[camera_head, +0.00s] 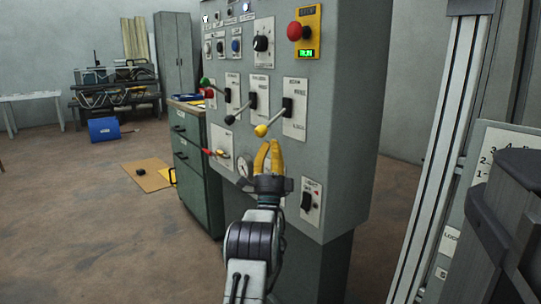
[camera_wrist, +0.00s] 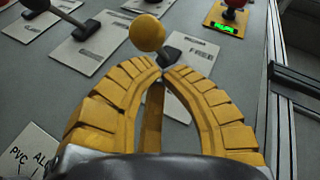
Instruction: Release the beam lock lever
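The yellow-knobbed lever (camera_head: 261,130) juts from a white plate (camera_head: 295,112) on the grey cabinet, its knob low and to the left of its black pivot. In the wrist view its yellow ball (camera_wrist: 147,32) is just beyond my fingertips, and its plate reads "FREE". I take it for the beam lock lever; the plate's heading is too small to read. My gripper (camera_head: 268,142) has yellow ribbed fingers just below the knob. In the wrist view its fingertips (camera_wrist: 163,71) nearly meet, with nothing seen between them.
A black-knobbed lever (camera_head: 230,119) and a green-knobbed lever (camera_head: 206,82) are to the left. A red button (camera_head: 294,31) and a green display (camera_head: 306,53) are above. A gauge (camera_head: 243,168) and a rocker switch (camera_head: 307,201) are below. A metal column (camera_head: 445,130) stands right.

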